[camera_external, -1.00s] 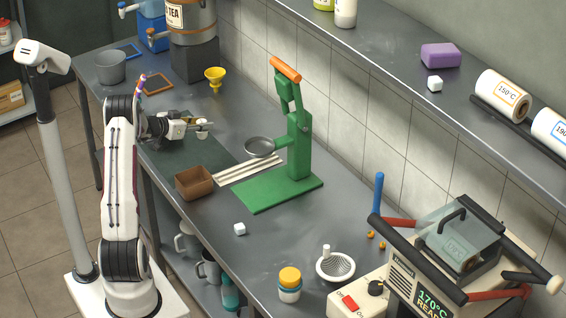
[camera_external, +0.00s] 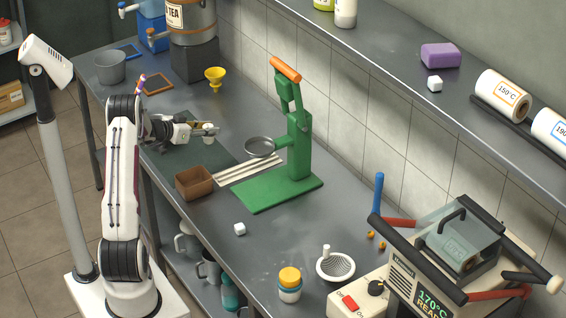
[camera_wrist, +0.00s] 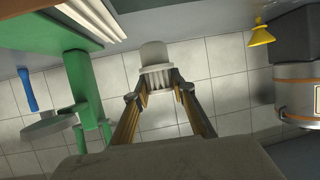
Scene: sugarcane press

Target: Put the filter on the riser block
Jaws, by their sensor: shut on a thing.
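My gripper (camera_external: 205,128) is above the dark mat at the far-left part of the counter. It is shut on a small pale cup-like piece (camera_external: 209,139), which may be the filter. In the wrist view my gripper (camera_wrist: 156,86) has its two fingers on either side of this piece (camera_wrist: 154,55), a whitish cylinder with a wider rim band. A dark block (camera_external: 194,68) stands under the tea urn at the back; it may be the riser block. It also shows in the wrist view (camera_wrist: 297,38), at upper right.
A yellow funnel (camera_external: 215,75) stands right of the dark block. A green press (camera_external: 298,150) with a grey pan (camera_external: 260,147) and a brown box (camera_external: 194,183) are nearer. A white strainer (camera_external: 336,267) is at the front. The mat (camera_external: 190,160) has free room.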

